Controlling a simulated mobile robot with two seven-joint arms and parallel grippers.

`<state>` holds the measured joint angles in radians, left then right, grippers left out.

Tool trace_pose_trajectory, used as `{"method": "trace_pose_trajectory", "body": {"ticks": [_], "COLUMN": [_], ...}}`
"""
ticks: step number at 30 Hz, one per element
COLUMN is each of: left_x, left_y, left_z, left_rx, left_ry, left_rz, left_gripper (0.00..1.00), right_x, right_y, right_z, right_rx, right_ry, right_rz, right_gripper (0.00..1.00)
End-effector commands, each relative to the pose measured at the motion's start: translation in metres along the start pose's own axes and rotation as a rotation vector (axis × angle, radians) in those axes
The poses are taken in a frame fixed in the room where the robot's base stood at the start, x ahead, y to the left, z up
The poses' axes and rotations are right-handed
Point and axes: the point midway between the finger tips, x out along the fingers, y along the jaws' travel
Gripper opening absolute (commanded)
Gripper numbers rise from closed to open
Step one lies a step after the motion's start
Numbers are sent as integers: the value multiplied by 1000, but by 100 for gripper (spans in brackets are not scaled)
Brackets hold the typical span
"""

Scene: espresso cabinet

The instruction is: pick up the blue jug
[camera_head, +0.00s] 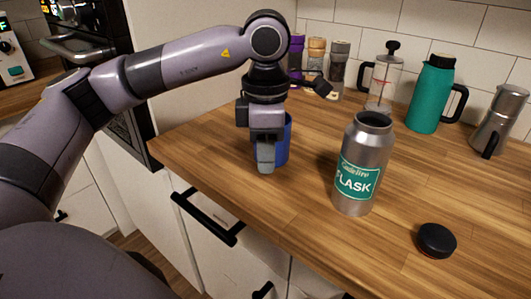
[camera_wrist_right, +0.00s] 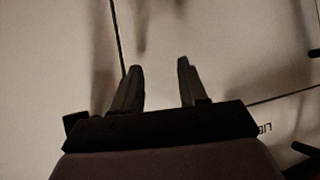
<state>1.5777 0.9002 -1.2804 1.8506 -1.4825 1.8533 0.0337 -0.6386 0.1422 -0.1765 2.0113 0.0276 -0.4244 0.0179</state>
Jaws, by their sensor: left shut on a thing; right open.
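The blue jug (camera_head: 284,142) stands upright on the wooden counter near its front left edge, partly hidden behind my left gripper. My left gripper (camera_head: 265,160) points down over the jug and is shut on it; its fingers cover much of the jug's near side. I cannot tell whether the jug's base touches the counter. My right gripper (camera_wrist_right: 160,80) shows in the right wrist view, open and empty, with its two dark fingers apart in front of a pale surface.
A steel flask (camera_head: 368,155) stands right of the jug, with a black lid (camera_head: 436,240) lying nearer the front. Behind are spice jars (camera_head: 316,68), a French press (camera_head: 381,85), a green jug (camera_head: 429,95) and a moka pot (camera_head: 497,120). A black drawer handle (camera_head: 207,219) sits below the counter edge.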

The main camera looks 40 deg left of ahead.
Motion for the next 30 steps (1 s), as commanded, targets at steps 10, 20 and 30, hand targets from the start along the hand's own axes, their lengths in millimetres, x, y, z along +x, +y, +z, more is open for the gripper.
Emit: {"method": "trace_pose_trajectory", "body": {"ticks": [10,20,30], "left_x": [-32,-64,-85], "left_y": [-1,-3,-4], "left_z": [3,5,6], "left_rx": [1,4,6], "left_ry": [-2,-2,-1], "left_rz": [1,1,1], "left_gripper": [0,0,0], "right_x": [-12,-25,-33], "right_y": [5,8,8], "right_z": [-14,-21,-28], "right_rx": [-11,-24,-26], "right_ry": [8,4,-4], "right_rz": [13,22,25], "right_gripper": [43,43,43]}}
